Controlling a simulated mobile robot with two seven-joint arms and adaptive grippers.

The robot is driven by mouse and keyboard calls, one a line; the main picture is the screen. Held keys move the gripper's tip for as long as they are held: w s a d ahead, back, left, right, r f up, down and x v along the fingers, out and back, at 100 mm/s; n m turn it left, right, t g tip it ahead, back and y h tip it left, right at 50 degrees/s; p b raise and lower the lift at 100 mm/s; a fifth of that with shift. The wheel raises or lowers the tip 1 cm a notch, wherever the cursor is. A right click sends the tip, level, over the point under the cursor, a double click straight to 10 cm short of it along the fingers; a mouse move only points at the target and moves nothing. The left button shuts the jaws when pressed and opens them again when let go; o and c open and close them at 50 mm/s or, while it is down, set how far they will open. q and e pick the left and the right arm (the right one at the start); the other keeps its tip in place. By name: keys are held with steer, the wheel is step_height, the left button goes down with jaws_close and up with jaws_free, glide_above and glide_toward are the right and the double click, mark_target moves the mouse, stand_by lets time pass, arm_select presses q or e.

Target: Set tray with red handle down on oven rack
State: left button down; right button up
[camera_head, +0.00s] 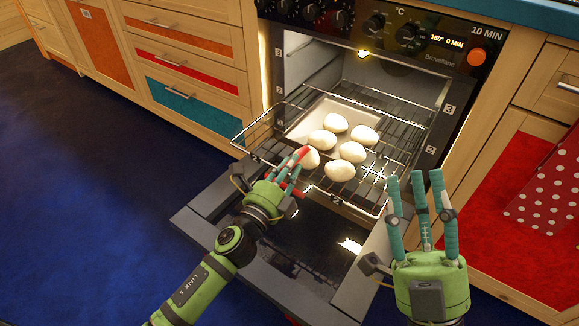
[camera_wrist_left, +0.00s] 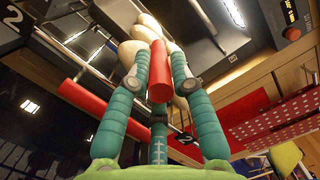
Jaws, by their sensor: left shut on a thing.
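The pale tray (camera_head: 308,118) carries several white dough balls (camera_head: 340,170) and lies over the pulled-out wire oven rack (camera_head: 408,122) in the head view. I cannot tell whether it touches the rack. My left gripper (camera_head: 287,170) is shut on the tray's red handle (camera_head: 301,153) at the near-left side. In the left wrist view the red handle (camera_wrist_left: 160,72) sits between the teal fingers (camera_wrist_left: 152,85), with dough balls behind it. My right gripper (camera_head: 416,182) is open and empty, fingers up, right of the rack.
The oven door (camera_head: 330,245) is folded down below the rack. The lit oven cavity (camera_head: 385,82) opens behind it. Wooden drawers (camera_head: 190,70) stand to the left. A red polka-dot cloth (camera_head: 548,195) hangs at the right. Blue floor (camera_head: 80,190) is clear at left.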

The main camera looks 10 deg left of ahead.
arm_select(q)
steer(key=shift+f, duration=0.4)
steer(key=c, duration=1)
jaws_free()
